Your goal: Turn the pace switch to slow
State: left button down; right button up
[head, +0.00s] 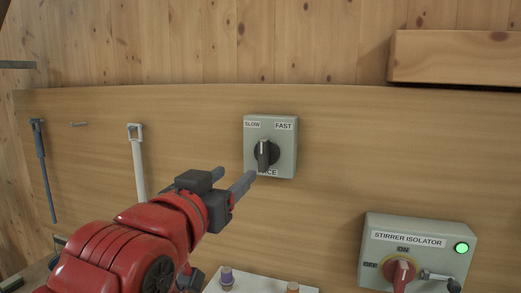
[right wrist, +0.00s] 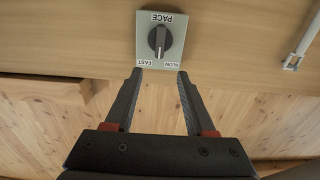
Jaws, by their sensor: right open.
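The pace switch (head: 286,162) is a grey box on the wooden wall panel, with a black knob (head: 264,153) and labels SLOW at upper left and FAST at upper right. The knob's grip stands close to upright; I cannot tell for sure which label it points at. My right gripper (head: 236,177) is open and empty, in front of the switch at its lower left, partly covering the PACE label. In the right wrist view the switch (right wrist: 177,43) appears upside down, just beyond the two parted fingertips (right wrist: 159,74), and the knob is not between them. My left gripper is out of view.
A stirrer isolator box (head: 419,228) with a red handle and a lit green lamp is at lower right. Tools (head: 138,165) hang on the panel at left. A wooden ledge (head: 455,58) juts out at upper right. The panel around the switch is clear.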

aim_at(261, 152)
jog(key=p+x, duration=0.4)
jog(key=x, duration=1)
jog(key=shift+w+d, duration=0.1)
jog(key=shift+w, duration=0.05)
jog(key=shift+w+d+f, duration=0.1)
jog(key=shift+w+d, duration=0.05)
jog(key=shift+w, duration=0.3)
grip_shut()
